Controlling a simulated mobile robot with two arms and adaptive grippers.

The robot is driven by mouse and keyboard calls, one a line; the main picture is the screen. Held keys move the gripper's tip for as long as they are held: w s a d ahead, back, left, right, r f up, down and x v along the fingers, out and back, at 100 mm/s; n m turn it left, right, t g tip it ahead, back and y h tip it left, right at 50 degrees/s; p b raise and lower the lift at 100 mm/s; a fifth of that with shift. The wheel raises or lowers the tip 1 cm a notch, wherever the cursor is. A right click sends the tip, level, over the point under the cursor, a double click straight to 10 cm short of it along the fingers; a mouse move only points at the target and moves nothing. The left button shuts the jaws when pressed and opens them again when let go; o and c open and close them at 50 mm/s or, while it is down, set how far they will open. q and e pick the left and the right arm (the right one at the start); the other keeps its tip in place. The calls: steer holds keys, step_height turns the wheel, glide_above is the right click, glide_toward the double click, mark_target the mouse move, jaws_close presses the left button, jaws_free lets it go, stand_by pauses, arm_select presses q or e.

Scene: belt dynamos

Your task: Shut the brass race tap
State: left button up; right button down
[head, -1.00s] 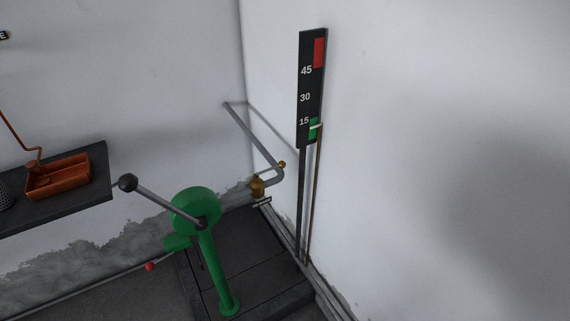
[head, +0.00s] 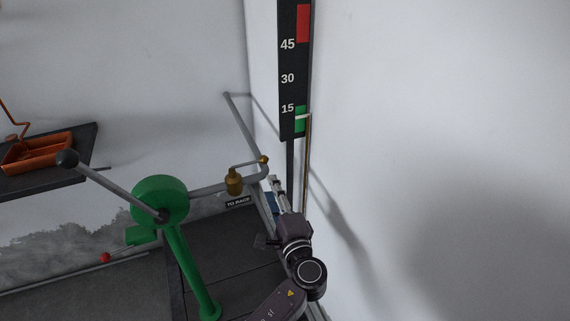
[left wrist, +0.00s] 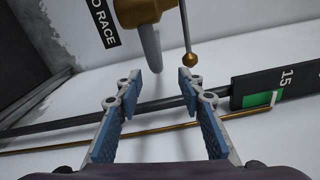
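The brass race tap (head: 234,182) sits on the grey pipe near the wall corner. Its thin lever runs to the right and ends in a small brass ball (head: 264,159). The tap body also shows at the top of the left wrist view (left wrist: 138,12), with the ball (left wrist: 190,60) hanging at its lever's end. My left gripper (head: 274,184) is just below and right of the ball in the head view. In the left wrist view its blue-padded fingers (left wrist: 168,82) are apart with nothing between them; the ball appears just beyond the right fingertip. My right gripper is out of view.
A black gauge board (head: 292,60) with a pointer near 15 stands on the right wall, close to my left arm. A green crank stand (head: 160,202) is left of the tap. A shelf with an orange tray (head: 38,156) is far left.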

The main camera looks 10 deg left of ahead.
mark_target(265, 163)
arm_select(q)
steer(key=shift+n+t+y, duration=0.3)
steer(key=shift+t+y, duration=0.1)
steer(key=shift+y, duration=0.2)
steer(key=w+a+r, duration=0.2)
steer(key=w+r, duration=0.1)
steer(key=w+a+r, duration=0.1)
steer(key=w+r, duration=0.1)
steer(key=shift+w, duration=0.1)
steer(key=shift+w+a, duration=0.3)
steer(key=shift+w, duration=0.25)
steer(key=shift+w+a, duration=0.1)
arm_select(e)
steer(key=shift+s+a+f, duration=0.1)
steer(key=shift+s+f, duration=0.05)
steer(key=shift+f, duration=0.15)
arm_select(q)
steer(key=shift+c, duration=0.5)
jaws_close()
